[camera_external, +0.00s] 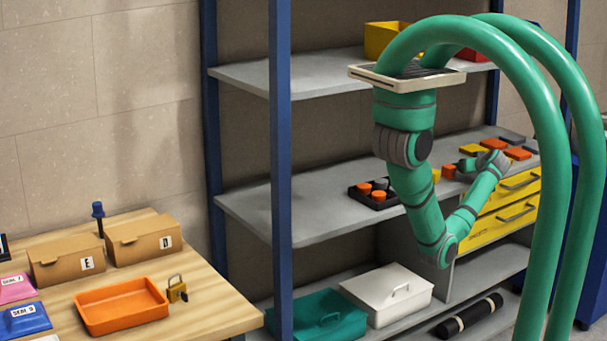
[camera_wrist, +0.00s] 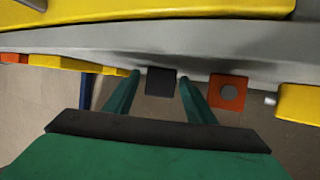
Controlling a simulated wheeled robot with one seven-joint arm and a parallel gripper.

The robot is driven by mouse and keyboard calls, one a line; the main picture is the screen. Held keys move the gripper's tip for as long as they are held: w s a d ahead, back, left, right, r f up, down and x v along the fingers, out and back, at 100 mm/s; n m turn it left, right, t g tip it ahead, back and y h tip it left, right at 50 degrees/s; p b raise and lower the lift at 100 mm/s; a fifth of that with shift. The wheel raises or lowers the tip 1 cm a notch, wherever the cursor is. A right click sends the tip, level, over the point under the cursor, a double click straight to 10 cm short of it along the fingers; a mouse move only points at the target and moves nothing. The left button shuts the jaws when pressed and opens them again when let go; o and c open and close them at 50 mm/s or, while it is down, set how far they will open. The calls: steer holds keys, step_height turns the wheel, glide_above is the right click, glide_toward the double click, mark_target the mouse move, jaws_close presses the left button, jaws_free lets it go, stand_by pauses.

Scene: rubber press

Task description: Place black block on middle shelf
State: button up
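In the wrist view a small black block (camera_wrist: 160,82) shows between the two green fingers of my gripper (camera_wrist: 158,74). The fingers are apart, with a visible gap on each side of the block, so it does not look gripped. In the external view my gripper (camera_external: 491,160) is over the right part of the middle shelf (camera_external: 320,205), close to the blocks there; its fingertips are hard to make out. Dark flat pieces (camera_external: 512,137) lie at the back of that group; I cannot tell which one is the block between my fingers.
An orange block with a round mark (camera_wrist: 228,92) is right of the black block; yellow pieces (camera_wrist: 300,103) are at the edges. A black tray (camera_external: 358,197) with several cylinders stands left on the shelf. Yellow drawers (camera_external: 500,210) sit below. The shelf's left part is clear.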

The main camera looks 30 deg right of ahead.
steer(key=shift+r, duration=0.15)
steer(key=v, duration=1.2)
stand_by(0.4)
